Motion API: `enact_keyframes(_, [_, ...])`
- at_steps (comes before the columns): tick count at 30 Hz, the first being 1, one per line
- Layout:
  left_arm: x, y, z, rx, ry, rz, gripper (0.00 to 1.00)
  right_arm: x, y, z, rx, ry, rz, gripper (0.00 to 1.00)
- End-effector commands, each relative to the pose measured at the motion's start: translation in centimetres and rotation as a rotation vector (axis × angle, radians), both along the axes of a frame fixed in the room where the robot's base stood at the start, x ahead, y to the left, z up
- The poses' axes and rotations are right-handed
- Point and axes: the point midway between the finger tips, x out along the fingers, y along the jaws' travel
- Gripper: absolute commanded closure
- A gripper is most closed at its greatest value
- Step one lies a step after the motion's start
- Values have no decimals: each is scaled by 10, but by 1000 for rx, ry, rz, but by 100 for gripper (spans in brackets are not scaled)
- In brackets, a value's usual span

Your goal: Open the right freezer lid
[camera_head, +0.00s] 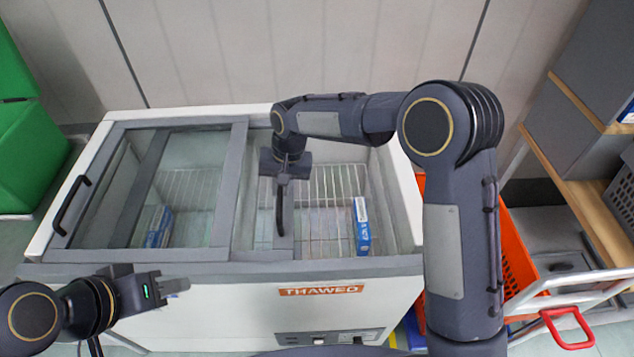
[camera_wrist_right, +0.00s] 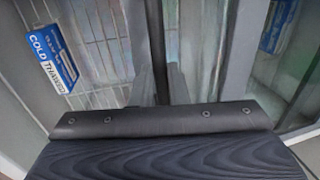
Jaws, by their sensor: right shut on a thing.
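The white chest freezer (camera_head: 230,310) has sliding glass lids with grey frames. The right lid (camera_head: 284,245) sits slid to the left, overlapping the left lid (camera_head: 190,180), so the freezer's right part is uncovered. The right lid's dark upright handle (camera_head: 281,212) is near its right edge. My right gripper (camera_head: 284,182) is shut on this handle, coming from above; the fingers (camera_wrist_right: 165,85) also show around a dark bar in the right wrist view. My left gripper (camera_head: 180,286) is empty in front of the freezer's front left; its finger gap is unclear.
A blue-and-white box (camera_head: 361,225) stands inside the uncovered right part, and another (camera_head: 158,227) shows through the left glass. Green bins (camera_head: 30,150) are at left. An orange tote (camera_head: 517,250), a cart and shelves crowd the right side. A wall is behind.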

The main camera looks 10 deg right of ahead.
Motion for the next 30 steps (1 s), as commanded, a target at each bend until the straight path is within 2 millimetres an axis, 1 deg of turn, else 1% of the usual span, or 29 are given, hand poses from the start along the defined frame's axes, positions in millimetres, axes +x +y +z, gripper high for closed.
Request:
enact_keyframes(1, [0, 0, 2, 0, 0, 0, 64, -1, 13, 1, 2, 1, 5, 100])
enact_keyframes(3, [0, 0, 3, 0, 0, 0, 64, 0, 25, 1, 3, 0, 4, 100])
enact_keyframes(6, [0, 0, 4, 0, 0, 0, 64, 1, 37, 1, 3, 0, 2, 100])
enact_keyframes(9, [0, 0, 4, 0, 0, 0, 64, 2, 44, 0, 3, 1, 2, 100])
enact_keyframes(13, [0, 0, 4, 0, 0, 0, 64, 2, 48, 1, 3, 2, 1, 100])
enact_keyframes(23, [0, 0, 4, 0, 0, 0, 64, 2, 49, 1, 3, 1, 1, 100])
enact_keyframes(24, [0, 0, 4, 0, 0, 0, 64, 3, 49, 1, 3, 1, 1, 82])
enact_keyframes(28, [0, 0, 4, 0, 0, 0, 64, 3, 48, 1, 2, 0, 1, 65])
enact_keyframes(30, [0, 0, 4, 0, 0, 0, 64, 3, 48, 1, 2, 0, 0, 64])
